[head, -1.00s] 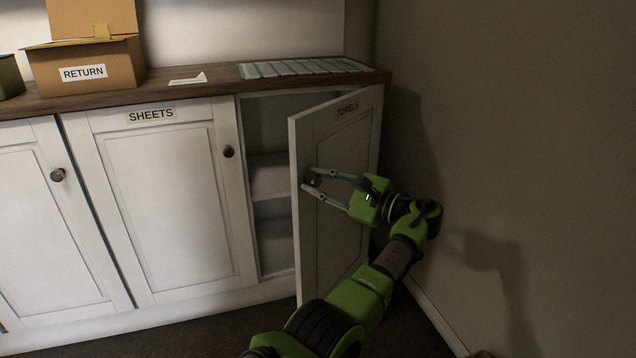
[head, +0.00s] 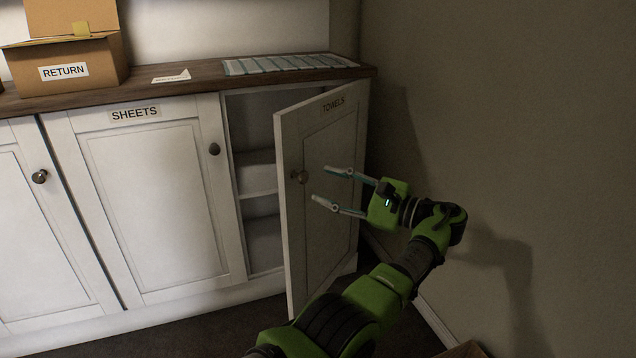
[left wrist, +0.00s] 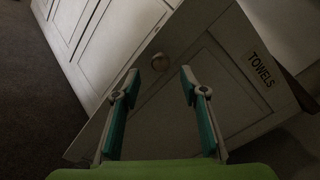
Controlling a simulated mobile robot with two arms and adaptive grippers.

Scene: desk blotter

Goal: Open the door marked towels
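The door marked towels (head: 325,240) stands partly open, swung out from the cabinet with its hinge side on the right. Its round knob (head: 299,176) is near the free edge. My left gripper (head: 318,184) is open and empty in front of the door, fingers pointing at the knob but apart from it. In the left wrist view the knob (left wrist: 158,60) shows just beyond and between the spread fingertips (left wrist: 160,78), and the TOWELS label (left wrist: 260,69) is on the right. My right gripper is not in view.
Shelves (head: 262,170) show inside the opening. The sheets door (head: 150,200) beside it is closed. A return box (head: 66,62) and a striped cloth (head: 288,64) lie on the countertop (head: 200,86). A wall (head: 540,130) stands close on the right.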

